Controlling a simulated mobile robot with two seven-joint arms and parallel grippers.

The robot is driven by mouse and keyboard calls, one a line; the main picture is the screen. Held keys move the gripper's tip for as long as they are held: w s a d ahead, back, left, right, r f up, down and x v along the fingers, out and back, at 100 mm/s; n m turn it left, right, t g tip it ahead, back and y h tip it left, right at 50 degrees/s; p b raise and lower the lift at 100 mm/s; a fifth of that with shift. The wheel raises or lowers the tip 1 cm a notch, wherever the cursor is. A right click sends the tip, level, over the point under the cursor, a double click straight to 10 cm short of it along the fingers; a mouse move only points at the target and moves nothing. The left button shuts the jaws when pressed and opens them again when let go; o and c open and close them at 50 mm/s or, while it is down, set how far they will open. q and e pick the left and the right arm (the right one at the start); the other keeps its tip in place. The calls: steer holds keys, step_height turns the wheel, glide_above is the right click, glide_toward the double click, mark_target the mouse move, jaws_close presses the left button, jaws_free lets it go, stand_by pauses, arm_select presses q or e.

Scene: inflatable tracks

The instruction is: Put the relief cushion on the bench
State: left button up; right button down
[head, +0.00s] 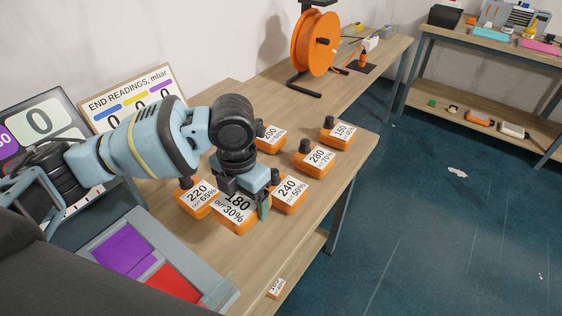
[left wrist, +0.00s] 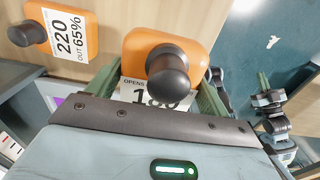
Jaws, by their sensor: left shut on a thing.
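Several orange cushion-like blocks with black knobs and white number labels are on the wooden bench (head: 228,252). My left gripper (head: 250,200) points down and is shut on the one labelled 180 (head: 236,214). In the left wrist view the green fingers lie on both sides of this block (left wrist: 160,45), and its black knob faces the camera. I cannot tell whether it touches the bench top. The block labelled 220 (head: 196,196) is just left of it, and the 240 block (head: 289,192) just right. Part of my right gripper (left wrist: 264,98) seems to show small in the left wrist view.
Blocks labelled 280 (head: 316,157), 200 (head: 270,136) and 160 (head: 335,134) stand farther back. An orange reel (head: 316,43) stands behind them. A grey tray with purple and red panels (head: 125,247) is at the near left. Another labelled block (head: 275,288) is on a lower shelf.

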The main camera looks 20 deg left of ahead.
arm_select(q)
steer(key=shift+s+f, duration=0.1)
steer(key=shift+f, duration=4.85)
steer(key=shift+f, duration=0.2)
steer(key=o, duration=1)
steer(key=shift+o, duration=0.2)
step_height(320, 180, up, 12)
steer(key=shift+r, duration=0.2)
